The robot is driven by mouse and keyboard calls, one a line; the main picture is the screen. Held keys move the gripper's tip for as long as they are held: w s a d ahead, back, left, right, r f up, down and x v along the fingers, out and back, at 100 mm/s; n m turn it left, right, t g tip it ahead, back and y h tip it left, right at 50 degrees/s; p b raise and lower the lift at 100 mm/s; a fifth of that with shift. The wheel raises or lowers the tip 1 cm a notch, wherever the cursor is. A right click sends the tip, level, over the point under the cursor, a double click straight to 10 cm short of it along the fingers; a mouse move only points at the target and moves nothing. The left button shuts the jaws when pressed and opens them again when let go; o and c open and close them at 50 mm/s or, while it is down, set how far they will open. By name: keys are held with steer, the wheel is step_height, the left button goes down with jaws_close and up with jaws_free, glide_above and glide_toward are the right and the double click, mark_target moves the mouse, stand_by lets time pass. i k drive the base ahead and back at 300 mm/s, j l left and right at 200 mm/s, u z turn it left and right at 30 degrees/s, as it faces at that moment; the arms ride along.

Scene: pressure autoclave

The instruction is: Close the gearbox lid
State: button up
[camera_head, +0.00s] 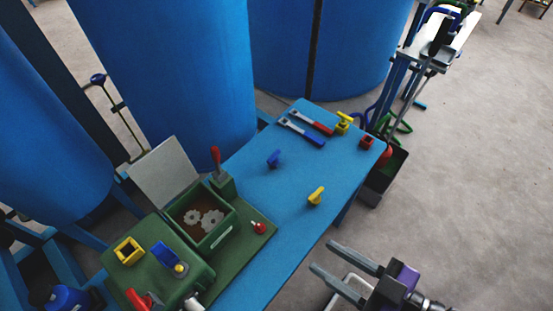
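The gearbox (204,236) is a green open box on the blue table, with grey gears (205,218) showing inside. Its lid (163,172) is a flat grey plate standing up and leaning back from the box's far left edge, so the box is open. My gripper (326,258) is at the lower right, off the table's right side and well apart from the lid. Its two grey fingers are spread and nothing shows between them.
A red-handled lever (215,157) stands at the box's far corner, beside the lid. A red knob (259,227) is at its right. Yellow and blue valve handles (316,196) and wrenches (306,131) lie on the table (256,191). Large blue tanks (170,75) stand behind.

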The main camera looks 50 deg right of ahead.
mark_target(164, 172)
steer(key=k+j+u, duration=0.1)
steer(key=j+u, duration=0.95)
steer(key=k+j, duration=0.05)
steer(key=j, duration=0.05)
